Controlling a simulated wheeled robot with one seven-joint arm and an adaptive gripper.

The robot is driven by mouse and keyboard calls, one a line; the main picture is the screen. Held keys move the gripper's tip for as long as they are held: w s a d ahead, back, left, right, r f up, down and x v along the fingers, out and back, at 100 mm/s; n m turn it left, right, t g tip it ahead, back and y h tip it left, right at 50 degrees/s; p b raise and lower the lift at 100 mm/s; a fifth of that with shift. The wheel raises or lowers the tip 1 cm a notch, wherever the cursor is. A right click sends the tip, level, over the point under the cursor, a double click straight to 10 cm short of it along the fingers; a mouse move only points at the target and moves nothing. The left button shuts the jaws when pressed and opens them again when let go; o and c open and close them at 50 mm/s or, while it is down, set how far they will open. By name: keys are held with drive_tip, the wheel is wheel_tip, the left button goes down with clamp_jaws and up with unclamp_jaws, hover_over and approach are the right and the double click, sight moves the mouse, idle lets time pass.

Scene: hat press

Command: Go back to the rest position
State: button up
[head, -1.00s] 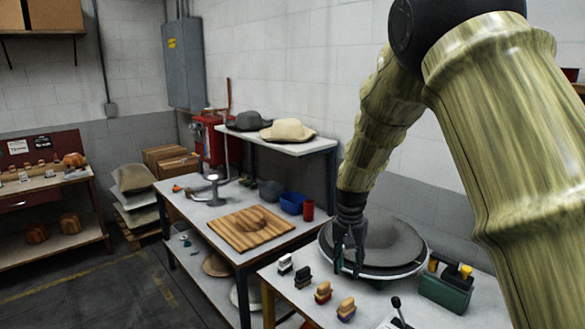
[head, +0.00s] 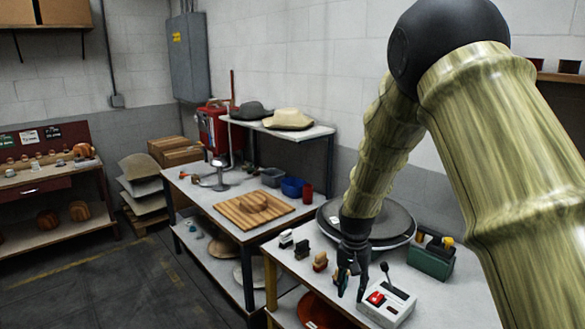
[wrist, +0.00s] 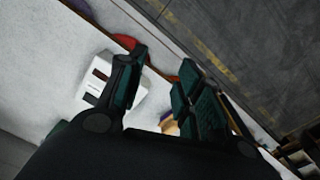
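My gripper (head: 351,285) hangs fingers down over the near table (head: 290,262), just left of a white control box with a red button (head: 388,302). In the wrist view my gripper (wrist: 160,85) shows its dark green-padded fingers spread apart with nothing held between them. A white box (wrist: 97,75) shows behind the left finger in that view. The arm partly hides the round grey hat press (head: 395,222) behind the gripper.
Several small brushes or stamps (head: 319,262) stand left of my gripper. A green box (head: 432,257) stands to the right. The table at left holds a wooden board (head: 238,212), and a shelf (head: 310,131) holds two hats. The floor (head: 110,280) at left is clear.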

drive_tip(key=s+d+f+n+b, duration=0.1)
drive_tip(key=s+d+f, duration=0.1)
drive_tip(key=s+f, duration=0.9)
drive_tip(key=s+d+f+n+b, duration=0.15)
drive_tip(key=s+f, duration=0.65)
drive_tip(key=f, duration=0.8)
drive_tip(key=s+d+f, duration=0.1)
drive_tip(key=s+f, duration=0.2)
drive_tip(key=s, duration=0.5)
drive_tip(key=s+d+f+n+b, duration=0.1)
drive_tip(key=s+f, duration=0.2)
drive_tip(key=s, duration=0.6)
drive_tip(key=s+d+f+n+b, duration=0.1)
drive_tip(key=s+f, duration=0.2)
drive_tip(key=s, duration=0.5)
drive_tip(key=shift+s+f, duration=0.25)
drive_tip(key=shift+s, duration=0.1)
